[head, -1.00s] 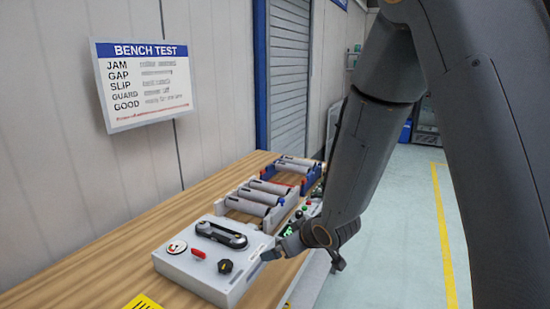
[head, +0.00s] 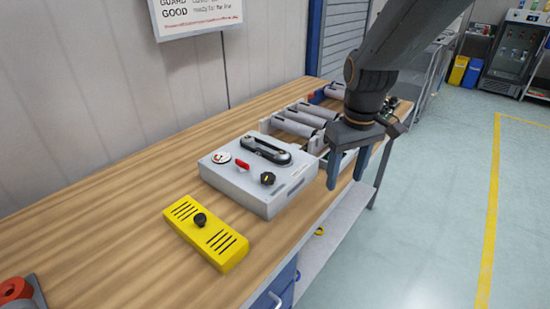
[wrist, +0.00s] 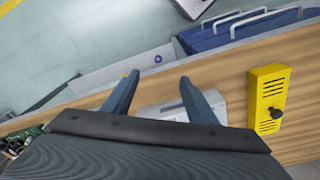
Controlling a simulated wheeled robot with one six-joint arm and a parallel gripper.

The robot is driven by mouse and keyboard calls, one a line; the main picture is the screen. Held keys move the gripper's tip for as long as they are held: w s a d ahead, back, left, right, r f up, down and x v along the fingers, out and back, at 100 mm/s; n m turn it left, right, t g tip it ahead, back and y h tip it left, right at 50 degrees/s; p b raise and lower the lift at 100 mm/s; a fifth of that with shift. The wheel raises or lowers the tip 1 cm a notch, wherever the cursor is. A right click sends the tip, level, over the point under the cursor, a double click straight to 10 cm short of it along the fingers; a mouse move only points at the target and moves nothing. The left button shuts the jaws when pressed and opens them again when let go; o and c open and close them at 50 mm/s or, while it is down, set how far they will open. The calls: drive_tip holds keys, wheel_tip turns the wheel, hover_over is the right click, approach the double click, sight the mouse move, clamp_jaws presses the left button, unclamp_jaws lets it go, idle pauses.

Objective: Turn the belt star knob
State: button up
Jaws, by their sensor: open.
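A grey box (head: 283,200) stands on the wooden bench with a black belt loop (head: 265,150) around two pulleys on top. A black knob (head: 267,178) with a yellow mark sits at its right corner, beside a red lever (head: 242,165). A yellow slotted cover (head: 232,255) with a black knob (head: 200,219) lies nearer; I cannot tell which knob is the star knob. My gripper (head: 345,184) is open and empty, fingers pointing down, right of the grey box and apart from it. In the wrist view its fingers (wrist: 158,76) partly hide the grey box (wrist: 173,112).
Roller units (head: 300,122) stand behind the grey box. A red round part (head: 15,291) is at the near left. The bench (head: 110,205) is bare at left. A lower shelf (head: 335,225) and open floor (head: 430,220) lie to the right.

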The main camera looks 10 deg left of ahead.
sight(268, 176)
drive_tip(key=w+a+r+n, duration=0.1)
drive_tip(key=a+n, duration=0.1)
drive_tip(key=a, duration=0.4)
drive_tip(key=w+a+r+n, duration=0.1)
drive_tip(key=a+n, duration=0.1)
drive_tip(key=a, duration=0.5)
drive_tip(key=w+a+n, duration=0.1)
drive_tip(key=a+n, duration=0.2)
drive_tip(key=a, duration=0.3)
drive_tip(key=shift+w+a+r+g, duration=0.25)
drive_tip(key=shift+a+r+g, duration=0.05)
drive_tip(key=shift+r+g, duration=0.1)
drive_tip(key=shift+a+f, duration=0.1)
drive_tip(key=shift+a, duration=0.15)
drive_tip(key=shift+d+f+p, duration=0.1)
drive_tip(key=shift+f+p, duration=1.3)
drive_tip(key=shift+f, duration=2.3)
drive_tip(key=shift+c, duration=0.3)
drive_tip(key=c, duration=1)
